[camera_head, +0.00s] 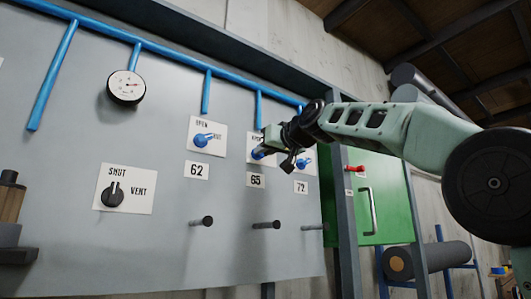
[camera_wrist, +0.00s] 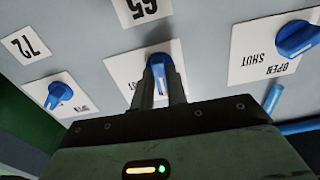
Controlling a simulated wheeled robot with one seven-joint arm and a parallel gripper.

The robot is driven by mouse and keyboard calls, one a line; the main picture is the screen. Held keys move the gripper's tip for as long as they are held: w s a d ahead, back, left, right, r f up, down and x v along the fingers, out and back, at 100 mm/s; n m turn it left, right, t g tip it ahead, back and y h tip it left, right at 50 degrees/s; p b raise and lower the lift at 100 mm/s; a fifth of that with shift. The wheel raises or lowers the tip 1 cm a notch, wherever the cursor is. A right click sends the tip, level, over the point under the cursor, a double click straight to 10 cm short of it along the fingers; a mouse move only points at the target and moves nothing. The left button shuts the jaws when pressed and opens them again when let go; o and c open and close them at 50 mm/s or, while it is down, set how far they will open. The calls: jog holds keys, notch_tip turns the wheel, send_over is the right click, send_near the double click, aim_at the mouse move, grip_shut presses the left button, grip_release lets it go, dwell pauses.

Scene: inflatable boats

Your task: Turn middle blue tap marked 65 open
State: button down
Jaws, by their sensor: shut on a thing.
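The middle blue tap (camera_head: 257,155) sits on a white plate above the label 65 (camera_head: 256,181) on a grey panel. My gripper (camera_head: 268,150) is at this tap and hides much of it and its plate. In the wrist view, which is upside down, the tap (camera_wrist: 160,64) points down between the two fingers. My gripper (camera_wrist: 161,90) is shut on its handle there. The label 65 (camera_wrist: 141,8) shows at the top edge. The OPEN and SHUT words on this plate are mostly covered, so the tap's exact setting is hard to read.
Blue tap 62 (camera_head: 203,139) is to the left, and tap 72 (camera_head: 307,161) is close on the right, partly behind my arm. Black pegs (camera_head: 267,225) stick out below. A black vent knob (camera_head: 113,194), a gauge (camera_head: 126,87) and a green door (camera_head: 368,195) are farther off.

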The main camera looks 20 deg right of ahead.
jog(key=shift+n, duration=0.3)
jog(key=c, duration=1.4)
grip_release()
jog(key=b+v, duration=0.8)
jog(key=v, duration=0.9)
jog(key=shift+s, duration=0.2)
jog(key=shift+w, duration=0.1)
